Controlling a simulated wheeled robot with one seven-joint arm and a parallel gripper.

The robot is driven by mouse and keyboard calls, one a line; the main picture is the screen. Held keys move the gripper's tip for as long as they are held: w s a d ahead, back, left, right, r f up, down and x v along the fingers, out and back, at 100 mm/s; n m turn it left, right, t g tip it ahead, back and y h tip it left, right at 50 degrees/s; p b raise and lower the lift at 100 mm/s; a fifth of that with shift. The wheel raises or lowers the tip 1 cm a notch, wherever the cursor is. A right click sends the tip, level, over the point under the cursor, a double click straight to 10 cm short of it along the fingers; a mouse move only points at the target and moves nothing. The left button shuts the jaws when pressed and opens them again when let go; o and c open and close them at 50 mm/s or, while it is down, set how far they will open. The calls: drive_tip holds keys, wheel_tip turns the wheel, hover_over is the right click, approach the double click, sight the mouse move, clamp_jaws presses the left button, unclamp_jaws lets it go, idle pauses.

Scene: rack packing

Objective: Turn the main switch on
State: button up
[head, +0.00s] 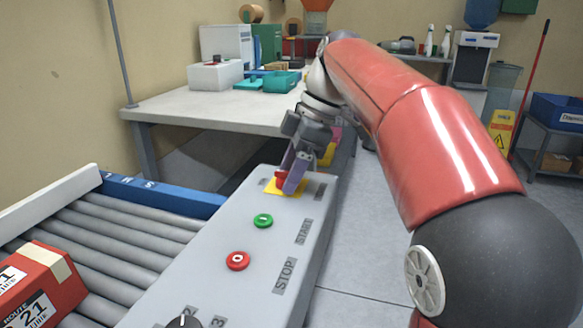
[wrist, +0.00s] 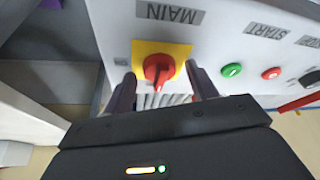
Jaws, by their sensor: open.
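The main switch is a red rotary knob (wrist: 156,66) on a yellow plate (wrist: 178,50), with the label MAIN beside it on the grey control panel (wrist: 116,22). In the wrist view its grip bar points roughly toward my gripper (wrist: 161,80). My gripper is open, one finger on each side of the knob, with gaps showing on both sides. In the head view the gripper (head: 290,182) is at the far end of the panel, and its fingers partly hide the red knob (head: 280,179) and yellow plate (head: 271,187).
On the panel are a green START button (head: 263,221), a red STOP button (head: 238,261) and a black dial (head: 184,322). A roller conveyor (head: 110,235) with a red box (head: 38,285) lies left. A cluttered workbench (head: 190,108) stands behind. Floor right of the panel is clear.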

drive_tip(key=c, duration=1)
drive_tip(key=shift+m, duration=0.3)
drive_tip(key=m+t, duration=0.1)
drive_tip(key=m, duration=0.2)
drive_tip(key=shift+s, duration=0.15)
drive_tip(key=m+t, duration=0.1)
drive_tip(key=m, duration=0.1)
drive_tip(key=m+t+h, duration=0.1)
drive_tip(key=m, duration=0.2)
drive_tip(key=shift+s+a+m, duration=0.15)
drive_tip(key=shift+m, duration=0.15)
drive_tip(key=m, duration=0.2)
drive_tip(key=m+t+h, duration=0.1)
drive_tip(key=m, duration=0.1)
drive_tip(key=shift+s+a+m+h, duration=0.1)
drive_tip(key=shift+m+h, duration=0.2)
drive_tip(key=shift+a+m+t+h, duration=0.15)
drive_tip(key=shift+m+h, duration=0.25)
drive_tip(key=shift+m, duration=0.65)
drive_tip(key=shift+m+t+h, duration=0.15)
drive_tip(key=shift+m+h, duration=0.25)
drive_tip(key=shift+m, duration=0.65)
